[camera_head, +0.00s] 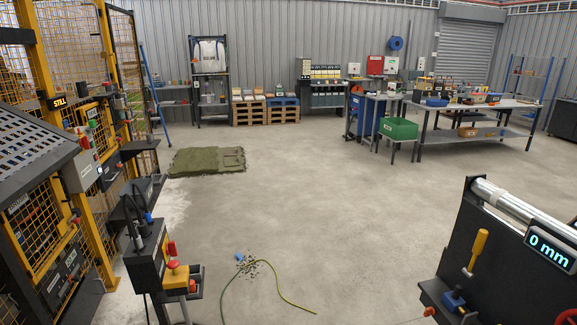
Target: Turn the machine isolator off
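I cannot say for sure which thing is the machine isolator. A grey box (88,168) with a red part at its upper left is mounted on the yellow-framed cage at the left. A black post-mounted box (147,262) stands in the left foreground. On its right side are a yellow box (176,278) with a red top and a small upright red part (171,249). The setting of any switch is too small to tell. My gripper is not in view.
A dark machine (490,250) with a "0 mm" display (551,253) and a yellow handle (479,248) fills the right foreground. A green-yellow cable (262,277) and small debris (247,265) lie between.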

